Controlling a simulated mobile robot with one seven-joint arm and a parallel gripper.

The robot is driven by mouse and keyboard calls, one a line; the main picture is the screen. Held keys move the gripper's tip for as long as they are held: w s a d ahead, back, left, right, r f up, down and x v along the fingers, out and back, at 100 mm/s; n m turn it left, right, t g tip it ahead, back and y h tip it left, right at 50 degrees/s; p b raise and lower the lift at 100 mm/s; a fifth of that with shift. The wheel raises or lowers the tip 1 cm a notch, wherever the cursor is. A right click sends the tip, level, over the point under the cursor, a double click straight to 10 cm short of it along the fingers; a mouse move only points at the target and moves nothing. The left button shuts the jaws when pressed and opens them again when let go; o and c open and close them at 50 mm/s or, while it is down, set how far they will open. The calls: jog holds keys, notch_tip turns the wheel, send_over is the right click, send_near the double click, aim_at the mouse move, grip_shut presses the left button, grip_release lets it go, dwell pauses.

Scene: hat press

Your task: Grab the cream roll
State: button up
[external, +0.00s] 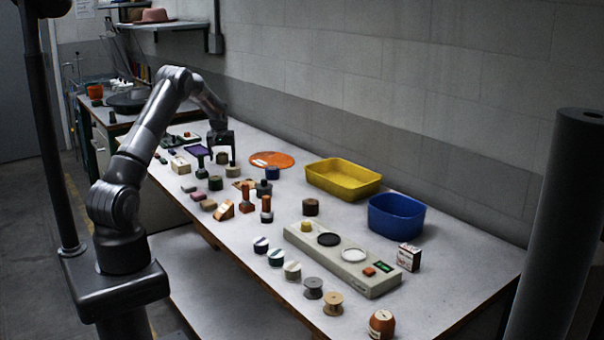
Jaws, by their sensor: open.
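A row of small ribbon-like rolls stands at the front middle of the table (440,265). The palest, a cream-looking roll (292,271), stands upright between a darker-sided roll (276,257) and a grey spool (313,288). I cannot tell for sure that it is the cream roll. My gripper (222,155) points down over the far part of the table, well left of and behind that row. It is open, with small dark and tan pieces close under or behind its fingers. Whether it touches any of them is unclear.
A long pale panel (300,238) with round pads lies right of the rolls. A yellow bin (345,192) and a blue bin (397,226) stand along the wall. Several stamps and blocks crowd the middle. An orange disc (272,159) lies right of my gripper.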

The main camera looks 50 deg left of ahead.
jog(key=shift+c, duration=0.4)
jog(key=c, duration=1)
